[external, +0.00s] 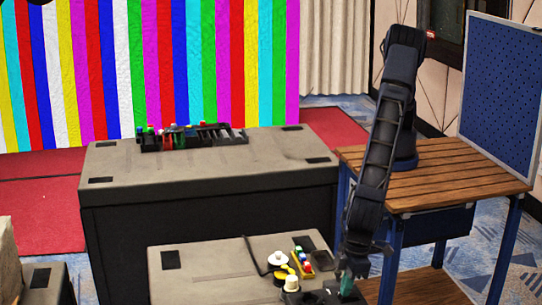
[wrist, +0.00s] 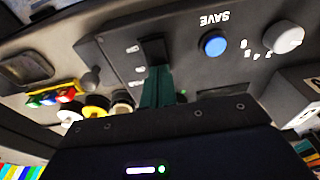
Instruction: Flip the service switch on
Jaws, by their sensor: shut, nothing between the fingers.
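A dark switch (wrist: 153,49) sits on a dark grey panel (wrist: 190,75) in the wrist view, with small white labels to its left that I cannot read clearly. I cannot tell its position. My gripper (wrist: 158,76) is shut and empty; its green fingertips are at the lower end of the switch in the picture, touching or just short of it. In the external view my gripper (external: 347,284) points down over the right part of the near grey case (external: 205,268), and the arm hides much of the panel there.
On the panel are a blue button (wrist: 213,45) marked SAVE and a white knob (wrist: 287,37). To the left are coloured buttons (wrist: 60,97) and a yellow-and-white round piece (wrist: 96,106). A black tray of coloured items (external: 192,136) stands on the far case (external: 115,160).

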